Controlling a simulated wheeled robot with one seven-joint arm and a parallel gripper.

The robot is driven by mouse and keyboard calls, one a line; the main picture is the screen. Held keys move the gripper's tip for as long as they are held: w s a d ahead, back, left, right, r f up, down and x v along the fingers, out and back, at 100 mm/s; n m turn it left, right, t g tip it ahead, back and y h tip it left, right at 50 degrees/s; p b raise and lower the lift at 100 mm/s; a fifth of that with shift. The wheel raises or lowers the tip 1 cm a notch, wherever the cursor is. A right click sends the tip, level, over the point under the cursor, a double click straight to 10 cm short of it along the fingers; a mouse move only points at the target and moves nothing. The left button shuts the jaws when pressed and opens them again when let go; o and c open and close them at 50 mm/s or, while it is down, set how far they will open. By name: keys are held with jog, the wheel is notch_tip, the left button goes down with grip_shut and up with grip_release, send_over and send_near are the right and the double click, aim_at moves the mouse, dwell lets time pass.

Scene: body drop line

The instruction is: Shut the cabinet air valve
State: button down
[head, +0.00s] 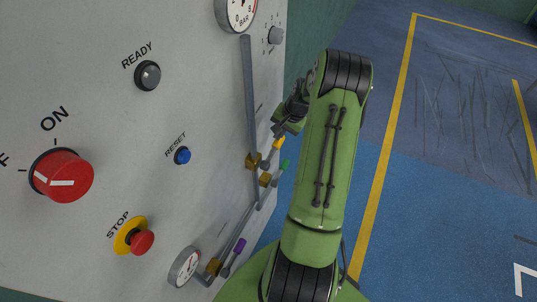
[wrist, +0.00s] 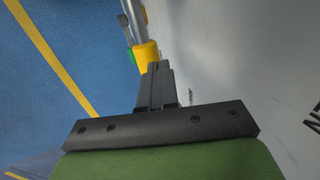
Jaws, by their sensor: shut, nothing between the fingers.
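The cabinet front (head: 90,110) carries several brass valves with coloured lever grips along grey pipes. A yellow grip (head: 279,143) and a green grip (head: 284,165) sit close together at its right edge. A purple grip (head: 239,246) is lower, near a small gauge. I cannot read which one is the air valve. My gripper (head: 284,127) is just above the yellow grip, partly hidden by my wrist. In the wrist view my gripper (wrist: 156,72) is shut and empty, its tips at the yellow grip (wrist: 146,54); I cannot tell if they touch. The green grip (wrist: 130,57) is just beside it.
A red ON switch (head: 62,176), a blue RESET button (head: 182,155), a STOP button (head: 133,236) and a vertical grey pipe (head: 249,95) stick out from the panel. Open blue floor (head: 440,210) with yellow lines lies to the right.

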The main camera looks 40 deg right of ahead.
jog(key=shift+w+d+f, duration=0.1)
jog(key=shift+d+f, duration=0.05)
jog(key=shift+f, duration=0.2)
jog(key=shift+r+p, duration=0.4)
jog(key=shift+r, duration=0.3)
jog(key=p+v, duration=0.4)
jog(key=v, duration=0.2)
jog(key=shift+f, duration=0.1)
